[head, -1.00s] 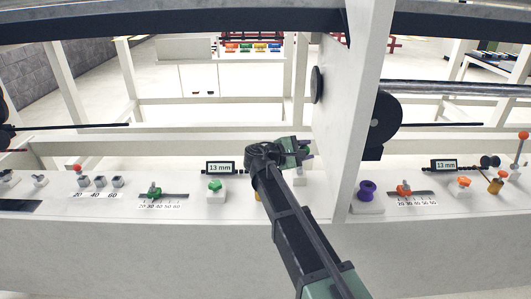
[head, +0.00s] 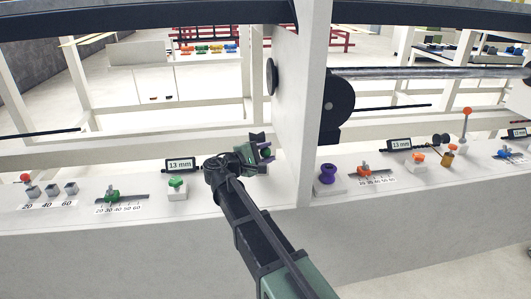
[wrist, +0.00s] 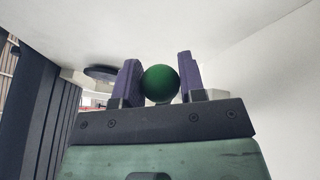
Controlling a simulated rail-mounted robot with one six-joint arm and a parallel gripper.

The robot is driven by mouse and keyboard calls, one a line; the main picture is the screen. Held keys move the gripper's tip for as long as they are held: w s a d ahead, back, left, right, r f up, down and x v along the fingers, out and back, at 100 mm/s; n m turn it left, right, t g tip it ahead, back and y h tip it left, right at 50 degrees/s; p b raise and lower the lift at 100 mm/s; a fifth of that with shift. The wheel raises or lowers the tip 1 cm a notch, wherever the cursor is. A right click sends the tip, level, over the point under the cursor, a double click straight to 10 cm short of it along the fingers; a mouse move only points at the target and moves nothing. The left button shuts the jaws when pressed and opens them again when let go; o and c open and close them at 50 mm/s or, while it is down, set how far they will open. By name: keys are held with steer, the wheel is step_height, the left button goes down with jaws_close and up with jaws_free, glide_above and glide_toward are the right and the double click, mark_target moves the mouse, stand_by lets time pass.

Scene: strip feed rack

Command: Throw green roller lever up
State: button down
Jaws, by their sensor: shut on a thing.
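The green roller lever shows as a round green knob (wrist: 160,84) between the two purple fingers in the wrist view. My gripper (wrist: 160,82) is shut on this knob. In the head view my gripper (head: 263,146) is at the sloped white panel, just left of the white upright post, with a bit of the green knob (head: 266,153) between its fingers. The lever's shaft and base are hidden behind my gripper and arm, so its tilt cannot be told.
The white post (head: 303,110) stands close right of my gripper. A green star knob (head: 176,182) and a green slider (head: 112,196) are to the left. A purple spool-shaped knob (head: 327,174), an orange slider (head: 364,171) and an upright orange-tipped lever (head: 467,112) are to the right.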

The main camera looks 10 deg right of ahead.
steer(key=shift+s+f, duration=0.1)
steer(key=c, duration=0.7)
jaws_free()
steer(key=v, duration=1)
steer(key=shift+s+a, duration=0.1)
steer(key=shift+a, duration=0.3)
